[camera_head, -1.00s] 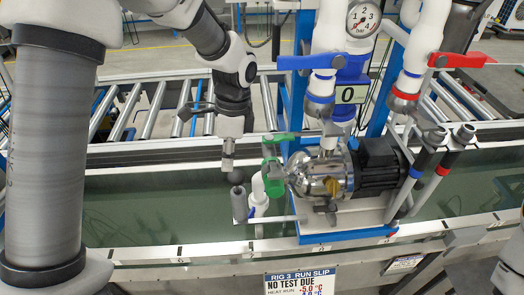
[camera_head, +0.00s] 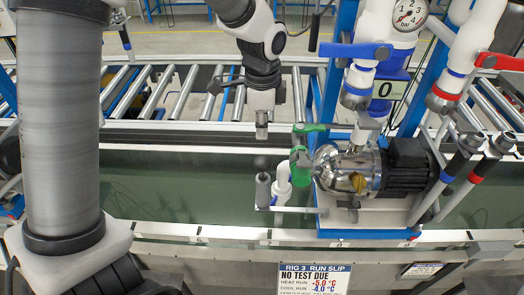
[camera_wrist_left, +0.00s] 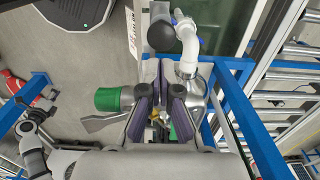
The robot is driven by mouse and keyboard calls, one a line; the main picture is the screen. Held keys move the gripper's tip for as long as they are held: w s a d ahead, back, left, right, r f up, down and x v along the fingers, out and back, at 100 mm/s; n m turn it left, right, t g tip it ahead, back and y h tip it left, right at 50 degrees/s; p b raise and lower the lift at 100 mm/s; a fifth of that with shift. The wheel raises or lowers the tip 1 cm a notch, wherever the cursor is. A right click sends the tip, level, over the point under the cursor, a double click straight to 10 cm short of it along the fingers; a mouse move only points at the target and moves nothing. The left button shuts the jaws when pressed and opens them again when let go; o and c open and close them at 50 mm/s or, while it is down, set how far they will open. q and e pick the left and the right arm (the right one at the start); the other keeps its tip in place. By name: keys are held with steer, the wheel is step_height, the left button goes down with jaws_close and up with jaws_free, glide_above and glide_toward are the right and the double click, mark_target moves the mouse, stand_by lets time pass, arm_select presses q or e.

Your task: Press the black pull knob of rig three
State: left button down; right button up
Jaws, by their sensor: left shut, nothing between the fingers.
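The black knob (camera_head: 262,163) of rig three sits at the left end of the pump stand, above a dark grey cylinder (camera_head: 263,190) and left of a white pipe elbow (camera_head: 283,182). In the left wrist view the knob (camera_wrist_left: 162,36) is a dark disc beside the white elbow. My left gripper (camera_head: 262,132) points down just above the knob, apart from it in the head view, shut and empty. Its purple-padded fingers (camera_wrist_left: 162,90) show in the wrist view over the metal pump. A sign reading "RIG 3 RUN SLIP" (camera_head: 314,280) hangs in front. My right gripper is not in view.
The steel pump (camera_head: 345,170) with its black motor stands right of the knob. A green valve (camera_head: 301,160) is close to my gripper. Blue (camera_head: 355,51) and red (camera_head: 498,62) levers and a gauge (camera_head: 410,14) stand higher right. A roller conveyor (camera_head: 185,92) runs behind.

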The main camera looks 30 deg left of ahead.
mark_target(263, 161)
arm_select(q)
steer(key=f, duration=0.7)
steer(key=shift+w+p, duration=0.35)
steer(key=shift+p, duration=0.05)
steer(key=shift+s+f, duration=0.15)
steer(key=shift+f, duration=0.4)
steer(key=shift+f, duration=0.2)
step_height(263, 161, down, 4)
steer(key=shift+b, duration=0.75)
steer(key=shift+s+d+r, duration=0.1)
